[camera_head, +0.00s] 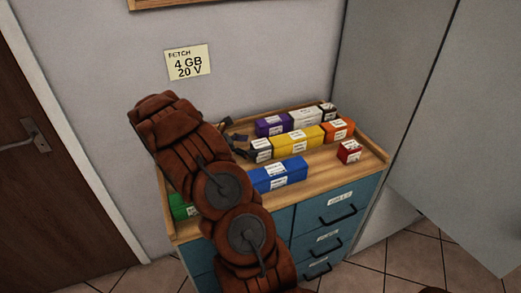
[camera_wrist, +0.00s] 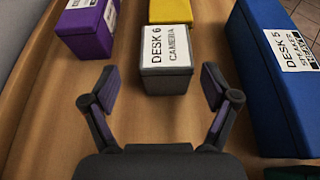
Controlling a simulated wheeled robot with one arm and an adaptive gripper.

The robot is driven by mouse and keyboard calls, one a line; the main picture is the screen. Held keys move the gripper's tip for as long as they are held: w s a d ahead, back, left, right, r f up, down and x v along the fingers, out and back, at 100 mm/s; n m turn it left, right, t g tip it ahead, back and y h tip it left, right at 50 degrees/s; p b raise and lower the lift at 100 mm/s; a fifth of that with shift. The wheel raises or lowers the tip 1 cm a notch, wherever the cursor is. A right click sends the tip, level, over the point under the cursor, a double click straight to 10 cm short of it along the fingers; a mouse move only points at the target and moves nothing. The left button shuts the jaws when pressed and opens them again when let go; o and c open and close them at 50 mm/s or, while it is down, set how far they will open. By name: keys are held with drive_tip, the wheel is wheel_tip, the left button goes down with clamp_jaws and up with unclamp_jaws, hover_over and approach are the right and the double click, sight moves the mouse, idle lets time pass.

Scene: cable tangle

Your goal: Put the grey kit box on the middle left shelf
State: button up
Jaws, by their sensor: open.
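The grey kit box (camera_wrist: 166,82) has a white top label reading "DESK 6 CAMERA" and stands on the wooden top in the wrist view. In the head view the grey box (camera_head: 260,150) is at the left end of the yellow box. My gripper (camera_wrist: 159,76) is open, with one finger at each side of the grey box's near end and gaps on both sides. In the head view my gripper (camera_head: 236,139) is partly hidden by my arm. The middle left shelf is not in view.
A purple box (camera_wrist: 90,28), a yellow box (camera_wrist: 170,11) and a blue box (camera_wrist: 275,75) surround the grey one. Orange (camera_head: 338,130), red (camera_head: 349,151) and green (camera_head: 180,207) boxes share the rimmed top of the teal drawer cabinet (camera_head: 306,214). A wall sign (camera_head: 188,62) reads "FETCH 4 GB 20 V".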

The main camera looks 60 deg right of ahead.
sight(260, 147)
drive_tip(key=p+x, duration=0.1)
drive_tip(key=x, duration=0.1)
drive_tip(key=p+x, duration=0.1)
drive_tip(key=x, duration=0.1)
drive_tip(key=shift+s+r, duration=0.15)
drive_tip(key=shift+s, duration=0.35)
drive_tip(key=shift+s+d+f, duration=0.15)
drive_tip(key=shift+d+f, duration=0.1)
drive_tip(key=shift+d, duration=0.1)
drive_tip(key=shift+c, duration=0.3)
drive_tip(key=c, duration=1.4)
drive_tip(key=shift+o, duration=0.2)
drive_tip(key=shift+r+b, duration=1.2)
drive_tip(key=shift+r, duration=3.8)
